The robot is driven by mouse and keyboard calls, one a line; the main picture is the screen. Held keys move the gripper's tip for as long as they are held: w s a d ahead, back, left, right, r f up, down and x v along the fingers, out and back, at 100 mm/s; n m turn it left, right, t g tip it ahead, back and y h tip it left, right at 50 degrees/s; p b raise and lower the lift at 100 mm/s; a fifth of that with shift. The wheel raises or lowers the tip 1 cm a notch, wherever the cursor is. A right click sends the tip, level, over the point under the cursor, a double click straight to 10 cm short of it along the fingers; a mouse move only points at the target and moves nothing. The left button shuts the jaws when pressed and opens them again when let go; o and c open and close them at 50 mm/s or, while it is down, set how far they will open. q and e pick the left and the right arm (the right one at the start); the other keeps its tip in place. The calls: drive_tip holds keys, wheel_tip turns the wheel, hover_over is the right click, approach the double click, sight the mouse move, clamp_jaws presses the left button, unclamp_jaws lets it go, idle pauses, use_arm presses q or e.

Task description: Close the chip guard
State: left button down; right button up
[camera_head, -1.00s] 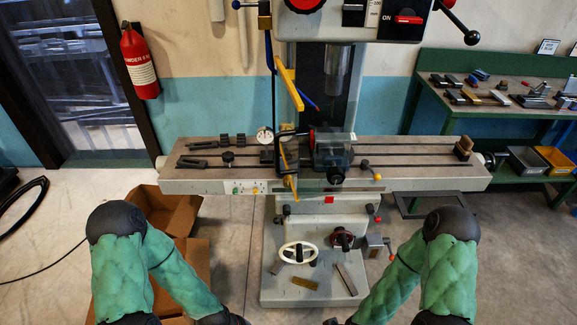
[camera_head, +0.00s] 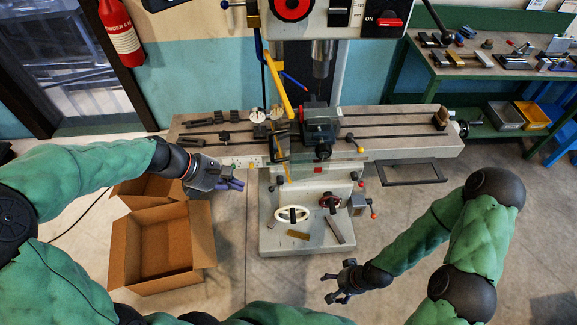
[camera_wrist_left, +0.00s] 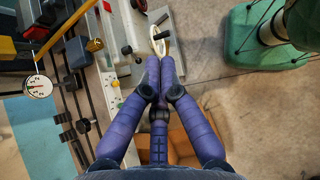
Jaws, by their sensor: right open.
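The chip guard is a clear, faintly green panel (camera_head: 300,158) at the front of the milling machine's table, with a yellow bar (camera_head: 279,85) rising above it. The panel is hard to make out, and I cannot tell its exact angle. My left gripper (camera_head: 238,184) is in front of the table's left part, left of the guard and apart from it. In the left wrist view its purple fingers (camera_wrist_left: 162,68) meet at the tips with nothing seen between them. My right gripper (camera_head: 333,288) is open and empty, low over the floor in front of the machine.
The machine table (camera_head: 400,148) carries a dark vise (camera_head: 320,122) beside the guard and dial gauges (camera_head: 258,115) to its left. A white handwheel (camera_head: 292,215) is below. Open cardboard boxes (camera_head: 160,250) stand on the floor below my left arm. A green bench (camera_head: 440,72) is at right.

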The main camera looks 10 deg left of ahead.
use_arm(q)
wheel_tip(320, 180, up, 4)
drive_tip(key=r, duration=0.1)
drive_tip(key=w+d+f+b, duration=0.2)
drive_tip(key=w+d+f, duration=0.3)
drive_tip(key=d, duration=0.5)
drive_tip(key=shift+d+f+n+h, duration=0.2)
drive_tip(key=shift+f+n+h, duration=0.15)
drive_tip(key=shift+f, duration=0.75)
drive_tip(key=shift+w+d, duration=0.1)
